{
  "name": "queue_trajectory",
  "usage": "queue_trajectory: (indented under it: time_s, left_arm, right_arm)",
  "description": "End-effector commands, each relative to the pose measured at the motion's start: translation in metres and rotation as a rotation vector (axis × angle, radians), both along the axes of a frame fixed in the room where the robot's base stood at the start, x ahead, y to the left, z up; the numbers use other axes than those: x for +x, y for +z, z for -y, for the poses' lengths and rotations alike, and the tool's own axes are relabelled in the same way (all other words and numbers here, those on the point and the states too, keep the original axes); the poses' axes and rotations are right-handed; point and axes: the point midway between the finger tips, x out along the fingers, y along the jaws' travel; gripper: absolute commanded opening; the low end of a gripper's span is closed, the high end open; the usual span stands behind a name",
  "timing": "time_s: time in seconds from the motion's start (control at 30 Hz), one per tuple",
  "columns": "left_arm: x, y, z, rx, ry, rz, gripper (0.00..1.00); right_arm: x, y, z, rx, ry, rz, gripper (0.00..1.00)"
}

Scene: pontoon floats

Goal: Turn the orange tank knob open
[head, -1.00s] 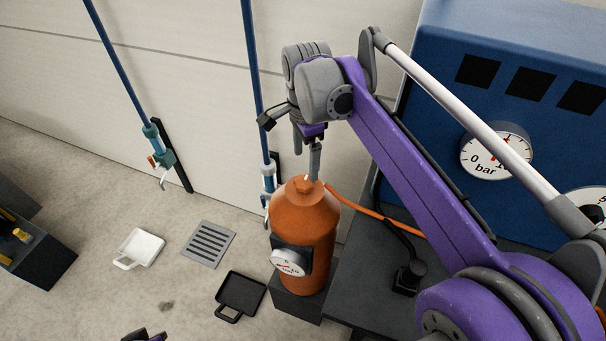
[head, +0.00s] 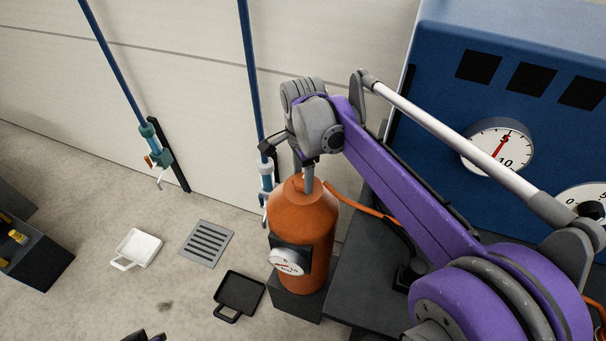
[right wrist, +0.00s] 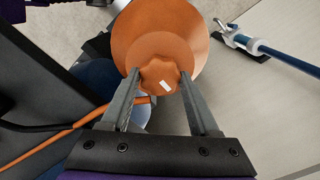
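The orange tank (head: 303,222) stands upright at the centre of the head view, with a small round gauge (head: 287,261) on its front. Its orange lobed knob (right wrist: 160,76), on top, carries a short white mark. My right gripper (right wrist: 160,72) points down at the knob from above. Its two grey fingers are apart, one on each side of the knob, with their tips close to its edge; I cannot tell whether they touch it. In the head view the right gripper (head: 308,180) partly hides the knob. Only a dark bit of my left gripper (head: 143,337) shows at the bottom edge.
The tank stands beside a dark platform (head: 350,296). An orange hose (head: 362,206) leaves its top. A blue cabinet with dials (head: 498,147) is at right. A blue pipe with a valve (head: 160,150) runs along the wall. A floor grate (head: 207,243) and trays lie left.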

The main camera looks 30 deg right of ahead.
Motion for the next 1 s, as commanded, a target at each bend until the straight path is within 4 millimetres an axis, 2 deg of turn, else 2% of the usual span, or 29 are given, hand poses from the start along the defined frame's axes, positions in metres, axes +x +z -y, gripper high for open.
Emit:
queue_trajectory:
  time_s: [0.03,0.2,0.27,0.67,1.0]
  left_arm:
    - [0.0,0.0,0.0,0.0,0.0,0.0,0.0]
    - [0.0,0.0,0.0,0.0,0.0,0.0,0.0]
    - [0.0,0.0,0.0,0.0,0.0,0.0,0.0]
    - [0.0005,0.0021,0.0,0.0,0.0,0.001,0.0]
    - [0.0018,0.0077,0.0,0.0,0.0,0.003,0.0]
  right_arm:
    - [0.0,0.0001,0.0,0.0,0.0,0.0,0.46]
    - [0.0,0.0002,0.0001,0.0,0.0,0.0,0.15]
    - [0.0,0.0002,0.0001,0.0,0.0,0.0,0.06]
    - [0.0001,0.0005,0.0001,0.0,0.082,0.0,0.06]
    - [0.0002,0.0009,0.0001,0.0,0.355,0.0,0.06]
